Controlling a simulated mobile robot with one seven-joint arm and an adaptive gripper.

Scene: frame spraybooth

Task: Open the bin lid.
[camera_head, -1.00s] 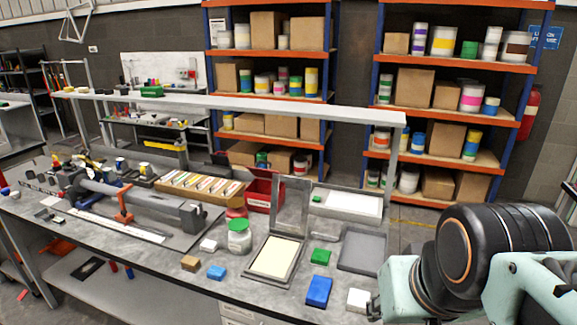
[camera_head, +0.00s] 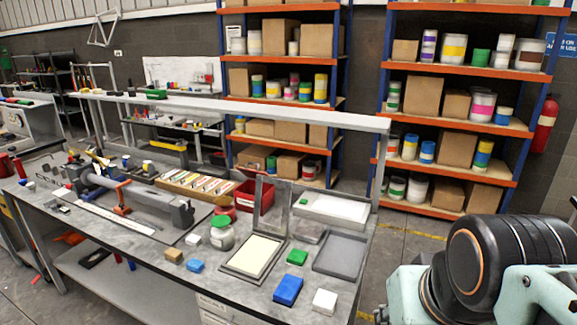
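No bin with a closed lid can be made out for certain. A small red bin (camera_head: 262,217) stands on the workbench behind the jar, partly hidden by an upright grey frame. That frame (camera_head: 272,208) rises at the back edge of a shallow tray with a cream pad (camera_head: 252,256), like a raised lid. My arm shows at the lower right, to the right of the bench and apart from everything on it. My gripper's fingers are not in view.
The grey workbench (camera_head: 150,262) carries a green-lidded jar (camera_head: 222,238), blue block (camera_head: 288,290), white block (camera_head: 324,302), grey tray (camera_head: 340,254) and clamp tool (camera_head: 140,198). Orange shelves (camera_head: 450,137) stand behind. Floor shows between bench and right shelf (camera_head: 405,240).

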